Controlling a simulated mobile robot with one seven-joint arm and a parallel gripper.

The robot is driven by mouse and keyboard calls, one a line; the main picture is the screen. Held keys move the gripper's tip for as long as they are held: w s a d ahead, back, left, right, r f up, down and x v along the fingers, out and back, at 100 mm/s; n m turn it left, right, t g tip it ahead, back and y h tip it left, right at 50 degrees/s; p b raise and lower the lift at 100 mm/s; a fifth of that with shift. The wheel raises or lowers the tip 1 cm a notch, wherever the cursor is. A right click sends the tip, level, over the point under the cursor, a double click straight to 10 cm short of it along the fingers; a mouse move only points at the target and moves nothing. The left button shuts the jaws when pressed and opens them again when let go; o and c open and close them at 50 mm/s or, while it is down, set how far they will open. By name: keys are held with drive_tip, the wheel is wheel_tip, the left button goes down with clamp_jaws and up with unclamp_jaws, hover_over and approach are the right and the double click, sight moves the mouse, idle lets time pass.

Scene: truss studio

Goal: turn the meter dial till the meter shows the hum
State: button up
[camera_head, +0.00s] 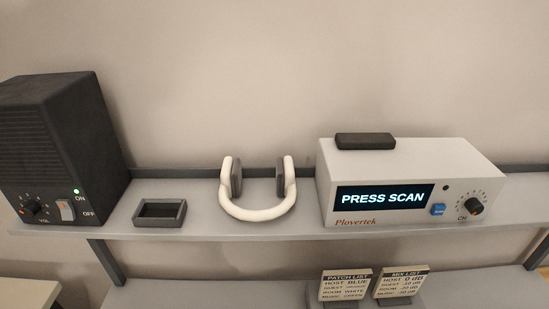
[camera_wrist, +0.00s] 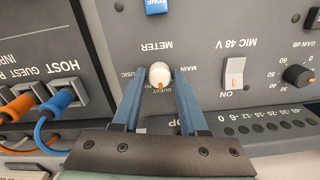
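The meter dial (camera_wrist: 160,74) is a white round knob with a small orange mark, on a grey panel in the wrist view. The panel's print, METER, MAIN, GUEST and MUSIC, shows upside down. The mark points toward the GUEST label. My gripper (camera_wrist: 160,77) has its blue fingers on either side of the dial, very close to it; I cannot tell whether they touch. A row of dark round meter lights (camera_wrist: 270,126) with a dB scale lies at the right; none looks lit. The head view shows neither gripper nor dial.
In the wrist view, blue and orange cables (camera_wrist: 62,98) plug in at left; a MIC 48 V switch (camera_wrist: 234,73) and gain knob (camera_wrist: 298,76) are at right. The head view's shelf holds a speaker (camera_head: 65,140), headphones (camera_head: 257,211) and a "PRESS SCAN" unit (camera_head: 400,160).

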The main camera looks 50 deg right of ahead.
drive_tip(key=shift+o, duration=1.2)
wheel_tip(320, 180, up, 13)
drive_tip(key=shift+b, duration=0.4)
